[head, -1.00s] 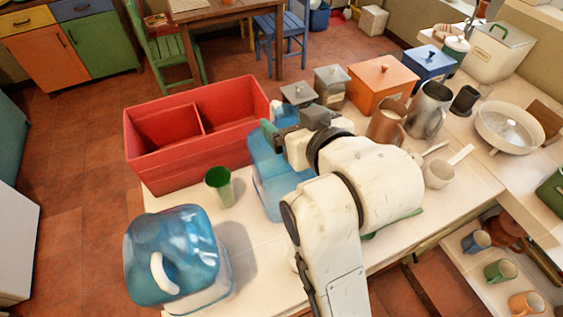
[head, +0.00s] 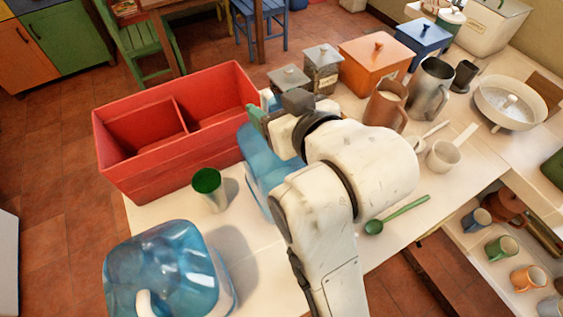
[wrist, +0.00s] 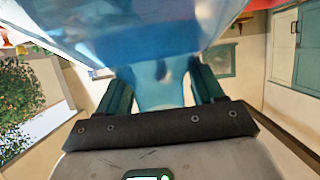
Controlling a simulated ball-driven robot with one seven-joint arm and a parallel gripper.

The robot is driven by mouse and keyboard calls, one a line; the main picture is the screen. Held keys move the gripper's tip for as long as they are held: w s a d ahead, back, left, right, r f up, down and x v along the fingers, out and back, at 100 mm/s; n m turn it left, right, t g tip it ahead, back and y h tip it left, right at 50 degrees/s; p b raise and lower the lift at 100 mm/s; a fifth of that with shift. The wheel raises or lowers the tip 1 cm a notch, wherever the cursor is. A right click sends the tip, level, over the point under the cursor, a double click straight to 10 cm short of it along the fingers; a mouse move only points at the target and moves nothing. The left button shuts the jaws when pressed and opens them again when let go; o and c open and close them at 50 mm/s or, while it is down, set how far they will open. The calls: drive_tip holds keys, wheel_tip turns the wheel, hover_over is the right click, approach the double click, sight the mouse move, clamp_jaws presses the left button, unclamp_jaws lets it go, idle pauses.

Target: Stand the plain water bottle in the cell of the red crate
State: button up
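The plain water bottle (head: 262,158) is translucent blue, just right of the red crate and partly hidden behind my arm. In the wrist view the blue bottle (wrist: 160,88) fills the upper middle, its narrow part between my gripper's two teal fingers. My gripper (head: 262,112) appears shut on it; in the wrist view the fingers (wrist: 162,88) press both sides. Whether its base touches the counter is hidden. The red crate (head: 165,172) stands on the counter at left, with a divider (head: 182,115) between two cells that look empty.
A second blue bottle with a white handle (head: 165,270) stands at front left. A green cup (head: 207,182) stands in front of the crate. Canisters (head: 322,72), an orange box (head: 378,68) and a brown mug (head: 387,103) stand behind. A green spoon (head: 402,208) lies right of my arm.

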drive_tip(key=c, duration=1.1)
